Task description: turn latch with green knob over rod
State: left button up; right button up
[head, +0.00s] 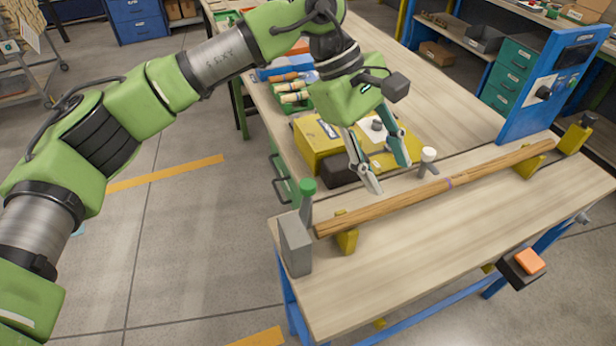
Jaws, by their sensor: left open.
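The latch with the green knob (308,185) stands upright on a grey stem, behind the left end of the rod. Its arm does not lie across the rod. The rod (400,205) is a long brown wooden bar lying in yellow supports along the bench. My left gripper (388,177) is open and empty, above the bench behind the rod. It is to the right of the green knob and apart from it. A second latch with a white knob (428,155) stands behind the rod's middle. My right gripper is not in view.
A grey block (295,244) stands at the rod's left end. A yellow box (318,146) is behind the gripper. A blue upright panel (548,88) stands at the right. A dark box with an orange top (529,262) is at the front edge. The bench front is clear.

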aim_at(308, 184)
pick_arm(q)
jog(key=w+a+r+t+y, duration=0.35)
jog(key=w+a+y, duration=0.2)
jog(key=a, duration=0.65)
jog(key=shift+g, duration=0.45)
jog(key=f+p, duration=0.1)
jog(key=f, duration=0.3)
jog(key=f+p, duration=0.1)
jog(key=f, duration=0.4)
jog(key=f+p, duration=0.1)
jog(key=f, duration=0.3)
jog(key=shift+w+a+f+p, duration=0.15)
jog(key=shift+w+f+p, duration=0.15)
jog(key=shift+w+p, duration=0.05)
grip_shut()
